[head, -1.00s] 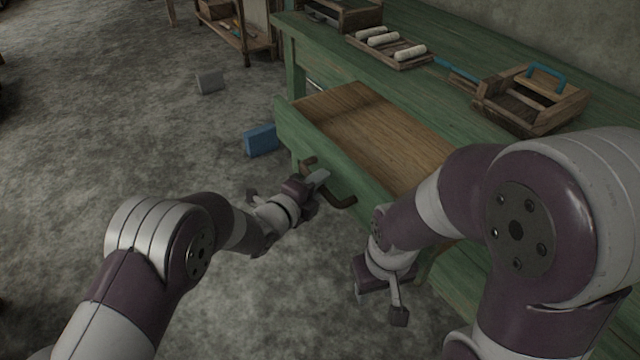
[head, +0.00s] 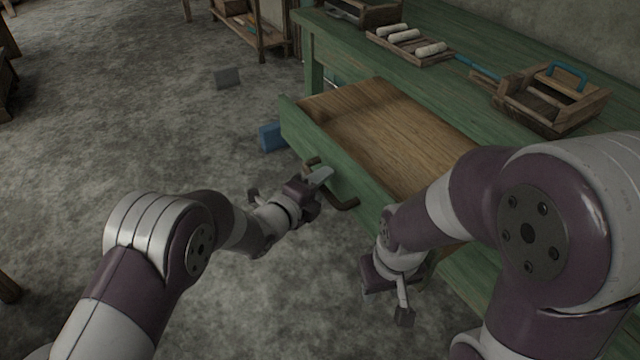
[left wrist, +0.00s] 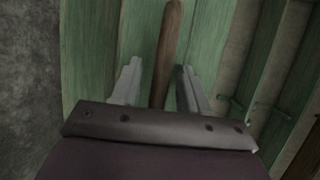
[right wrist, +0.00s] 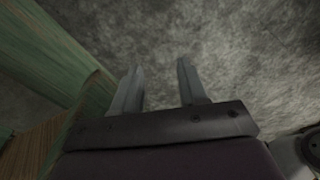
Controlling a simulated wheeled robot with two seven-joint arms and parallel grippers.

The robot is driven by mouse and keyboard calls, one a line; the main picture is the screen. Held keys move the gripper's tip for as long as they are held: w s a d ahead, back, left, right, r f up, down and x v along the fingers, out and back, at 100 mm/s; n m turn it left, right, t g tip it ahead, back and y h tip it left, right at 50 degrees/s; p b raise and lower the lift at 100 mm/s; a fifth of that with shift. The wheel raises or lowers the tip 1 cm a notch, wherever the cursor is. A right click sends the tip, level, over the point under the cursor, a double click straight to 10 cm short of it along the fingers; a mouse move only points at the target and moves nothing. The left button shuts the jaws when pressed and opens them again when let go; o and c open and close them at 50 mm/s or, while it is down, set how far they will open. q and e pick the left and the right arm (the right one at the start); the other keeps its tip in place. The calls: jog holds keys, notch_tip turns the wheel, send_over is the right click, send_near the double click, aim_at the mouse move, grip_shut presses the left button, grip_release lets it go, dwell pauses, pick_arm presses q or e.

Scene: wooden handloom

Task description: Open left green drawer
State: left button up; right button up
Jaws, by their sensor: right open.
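The green drawer (head: 310,135) with a brown wooden inside (head: 390,125) stands pulled out from the green bench in the head view. Its dark brown handle (head: 345,204) is on the front. My left gripper (head: 318,178) is at this handle. In the left wrist view the handle (left wrist: 167,50) runs between the two fingers (left wrist: 160,90), with gaps visible on both sides, so the gripper is open around it. My right gripper (head: 388,298) is open and empty in front of the bench; the right wrist view shows bare floor between its fingers (right wrist: 160,85).
On the green bench top (head: 450,40) are a tray (head: 415,55) with white rolls and a wooden box (head: 550,105) with a blue handle. The floor at left is mostly clear.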

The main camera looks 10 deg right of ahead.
pick_arm(q)
jog(key=p+v, duration=0.3)
jog(key=v, duration=0.9)
jog(key=shift+s+a+r, duration=0.2)
jog(key=shift+s+a, duration=0.05)
